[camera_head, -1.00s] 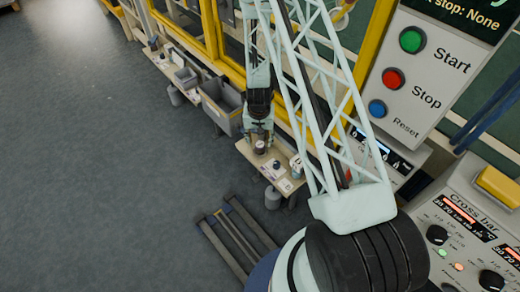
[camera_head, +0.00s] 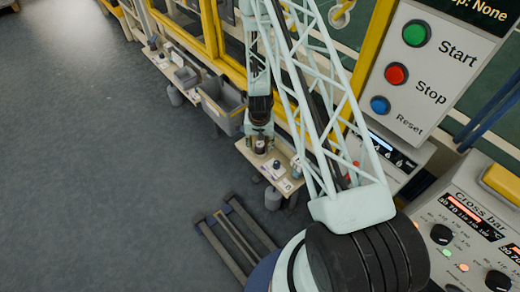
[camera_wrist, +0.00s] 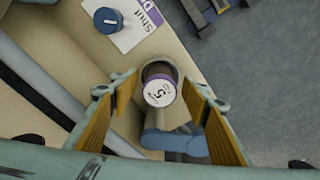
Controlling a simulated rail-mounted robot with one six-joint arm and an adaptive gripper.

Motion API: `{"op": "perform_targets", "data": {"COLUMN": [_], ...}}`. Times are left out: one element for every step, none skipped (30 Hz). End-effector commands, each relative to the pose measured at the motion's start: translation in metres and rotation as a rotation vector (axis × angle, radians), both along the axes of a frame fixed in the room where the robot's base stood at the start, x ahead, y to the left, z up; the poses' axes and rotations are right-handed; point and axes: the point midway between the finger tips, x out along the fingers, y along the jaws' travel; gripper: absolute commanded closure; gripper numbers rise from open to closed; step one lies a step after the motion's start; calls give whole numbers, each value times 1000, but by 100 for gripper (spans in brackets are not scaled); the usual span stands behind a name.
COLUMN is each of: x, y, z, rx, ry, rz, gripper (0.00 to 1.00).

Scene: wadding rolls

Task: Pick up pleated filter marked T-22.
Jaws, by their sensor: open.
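My gripper (camera_wrist: 163,84) is open in the wrist view, its two yellow-padded fingers apart on either side of a short brown cylinder (camera_wrist: 160,70). The cylinder has a round white end label with a purple edge and a large "5"; the rest of the label is too small to read. No T-22 mark is legible. I cannot tell whether the fingertips touch the cylinder. In the head view, my gripper (camera_head: 259,134) is small and hangs over a wooden ledge (camera_head: 262,168).
A dark blue knobbed item (camera_wrist: 108,20) sits on a white card reading "Shut" beside the cylinder. A blue-grey object (camera_wrist: 175,143) lies near the right finger. A grey bin (camera_head: 222,105) stands left of the ledge, a dark pallet (camera_head: 236,238) below it.

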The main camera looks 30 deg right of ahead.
Motion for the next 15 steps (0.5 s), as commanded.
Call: {"op": "perform_targets", "data": {"x": [0,0,0,0,0,0,0,0,0,0,0,0,0,0,0], "y": [0,0,0,0,0,0,0,0,0,0,0,0,0,0,0], "z": [0,0,0,0,0,0,0,0,0,0,0,0,0,0,0], "rx": [0,0,0,0,0,0,0,0,0,0,0,0,0,0,0], "ry": [0,0,0,0,0,0,0,0,0,0,0,0,0,0,0], "rz": [0,0,0,0,0,0,0,0,0,0,0,0,0,0,-1], "gripper": [57,57,57,57,57,57,57,57,57,57,57,57,57,57,57]}}
